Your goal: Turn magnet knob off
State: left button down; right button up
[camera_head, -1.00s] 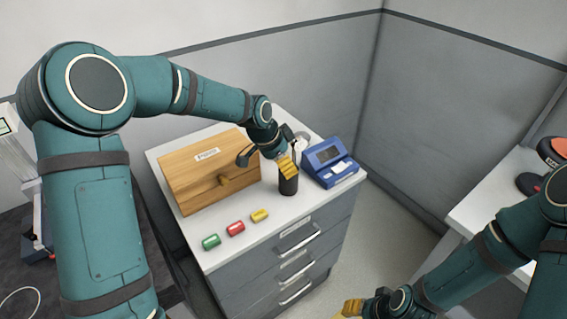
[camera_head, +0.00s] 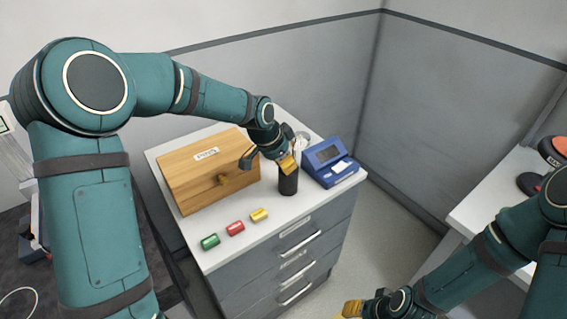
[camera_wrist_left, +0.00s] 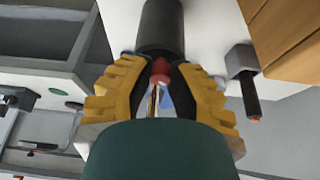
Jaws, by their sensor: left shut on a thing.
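A black upright cylinder (camera_head: 288,183) stands on the white cabinet top near its right edge. My left gripper (camera_head: 284,160) is at the cylinder's top. In the left wrist view, the yellow fingers of my left gripper (camera_wrist_left: 160,88) close in around a small red piece (camera_wrist_left: 160,70) at the end of the black cylinder (camera_wrist_left: 161,28). I take the red piece to be the magnet knob; the fingers partly hide it, and its turned position cannot be read. My right gripper (camera_head: 352,308) is at the bottom edge, with only a yellow part showing.
A wooden box (camera_head: 205,177) stands left of the cylinder, and a blue device (camera_head: 330,163) with a screen stands right. Green (camera_head: 210,242), red (camera_head: 235,228) and yellow (camera_head: 260,215) small cylinders lie along the front of the cabinet top (camera_head: 230,252). A white table (camera_head: 490,205) is at the right.

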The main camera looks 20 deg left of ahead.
pick_arm(q)
jog(key=shift+s+d+f+n+t+y+b, duration=0.15)
jog(key=shift+n+y+b, duration=0.3)
jog(key=shift+n, duration=0.65)
jog(key=shift+w+a+r+n+t+y+b, duration=0.1)
jog(key=shift+n+t+y+b, duration=0.15)
jog(key=shift+n+b, duration=0.6)
jog(key=shift+s+n, duration=0.1)
jog(key=shift+n, duration=0.35)
jog(key=c, duration=0.8)
grip_release()
jog(key=shift+c, duration=0.2)
jog(key=shift+r, duration=0.45)
jog(key=v, duration=1.1)
jog(key=shift+s, duration=0.2)
